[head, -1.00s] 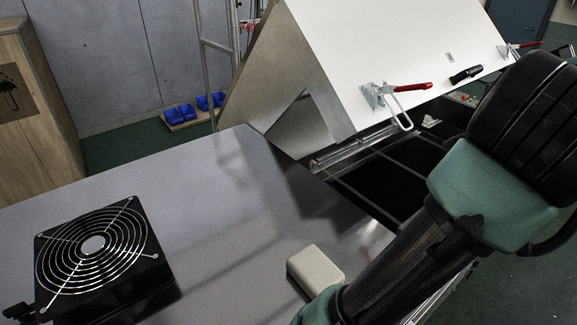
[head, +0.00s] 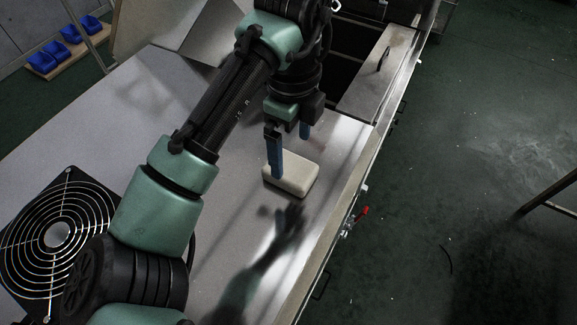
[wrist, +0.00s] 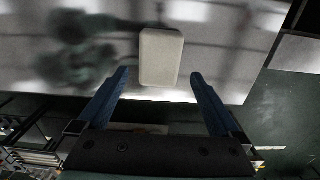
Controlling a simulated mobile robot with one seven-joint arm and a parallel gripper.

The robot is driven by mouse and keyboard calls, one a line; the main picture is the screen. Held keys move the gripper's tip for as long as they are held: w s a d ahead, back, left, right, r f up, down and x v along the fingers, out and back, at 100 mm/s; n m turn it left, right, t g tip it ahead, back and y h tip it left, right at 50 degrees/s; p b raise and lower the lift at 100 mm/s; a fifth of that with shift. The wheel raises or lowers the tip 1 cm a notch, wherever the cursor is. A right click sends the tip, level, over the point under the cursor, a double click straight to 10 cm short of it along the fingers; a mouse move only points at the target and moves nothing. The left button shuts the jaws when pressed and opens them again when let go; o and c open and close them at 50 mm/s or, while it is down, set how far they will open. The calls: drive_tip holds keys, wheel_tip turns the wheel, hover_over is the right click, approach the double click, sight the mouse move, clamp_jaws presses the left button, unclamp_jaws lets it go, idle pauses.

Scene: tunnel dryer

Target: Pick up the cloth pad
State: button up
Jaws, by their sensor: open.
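The cloth pad (head: 293,175) is a cream, rounded block lying flat on the grey tabletop, near the table's right edge in the head view. In the wrist view the pad (wrist: 161,57) lies just beyond my fingertips, roughly centred between them. My gripper (head: 290,153) is open, with two blue fingers pointing down over the pad's far side. In the head view one finger overlaps part of the pad; whether it touches cannot be told. In the wrist view the open gripper (wrist: 158,76) has nothing between its fingers.
A black fan with a wire guard (head: 58,235) sits at the left of the tabletop (head: 135,95). Behind my gripper is the dryer's dark opening (head: 350,50). A red-handled clamp (head: 355,218) sits on the table's right side. Blue bins (head: 70,35) stand far left.

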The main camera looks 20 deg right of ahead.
sight(290, 167)
drive_tip(key=shift+w+f+p, duration=0.1)
drive_tip(key=shift+f+p, duration=1.35)
drive_tip(key=shift+f, duration=1.7)
drive_tip(key=c, duration=1.2)
